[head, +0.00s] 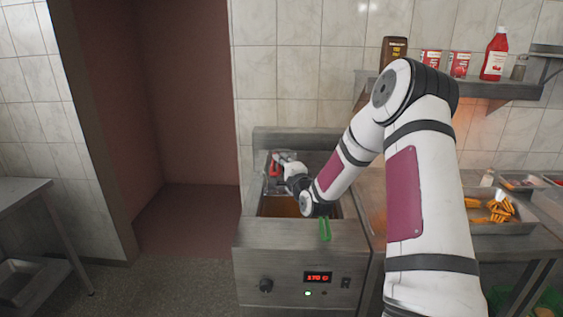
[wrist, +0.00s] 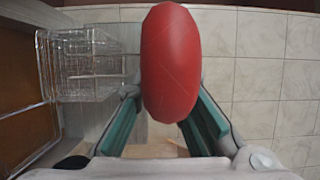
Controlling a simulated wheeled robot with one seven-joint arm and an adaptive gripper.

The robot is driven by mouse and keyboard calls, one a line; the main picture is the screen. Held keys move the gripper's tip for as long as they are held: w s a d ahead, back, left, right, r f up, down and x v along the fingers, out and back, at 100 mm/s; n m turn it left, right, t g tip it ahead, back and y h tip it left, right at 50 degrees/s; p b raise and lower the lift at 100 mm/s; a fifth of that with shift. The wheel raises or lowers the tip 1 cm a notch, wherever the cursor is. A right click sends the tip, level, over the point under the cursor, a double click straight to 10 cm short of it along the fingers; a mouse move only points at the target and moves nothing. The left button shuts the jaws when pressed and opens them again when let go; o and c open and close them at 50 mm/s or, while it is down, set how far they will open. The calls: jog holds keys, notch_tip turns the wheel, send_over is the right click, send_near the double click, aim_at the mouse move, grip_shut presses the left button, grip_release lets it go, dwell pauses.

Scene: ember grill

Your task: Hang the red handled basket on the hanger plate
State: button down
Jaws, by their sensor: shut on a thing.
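The red handle (wrist: 170,62) of the basket fills the middle of the wrist view, and my gripper (head: 280,160) is shut on it. The basket's wire mesh (wrist: 85,62) shows to the left of the handle in the wrist view. In the head view a small part of the red handle (head: 274,169) shows at the back left of the fryer, and my gripper and arm hide most of the basket. The steel back panel (head: 290,133) rises behind the fryer; I cannot tell whether the basket touches it.
The fryer vat holds brown oil (head: 280,207). A green handle (head: 325,229) sticks out over the fryer's front right edge. A tray of orange food (head: 492,213) stands on the right counter. A shelf (head: 495,88) with sauce bottles hangs above. A steel table (head: 20,195) stands left.

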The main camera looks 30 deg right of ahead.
jog(key=shift+f, duration=0.15)
jog(key=c, duration=1.6)
grip_release()
jog(key=shift+o, duration=0.2)
jog(key=shift+f, duration=0.1)
jog(key=shift+s, duration=0.1)
jog(key=s+a, duration=0.2)
jog(key=s, duration=0.9)
jog(key=shift+s, duration=0.3)
jog(key=shift+a+f, duration=0.1)
jog(key=shift+f, duration=0.05)
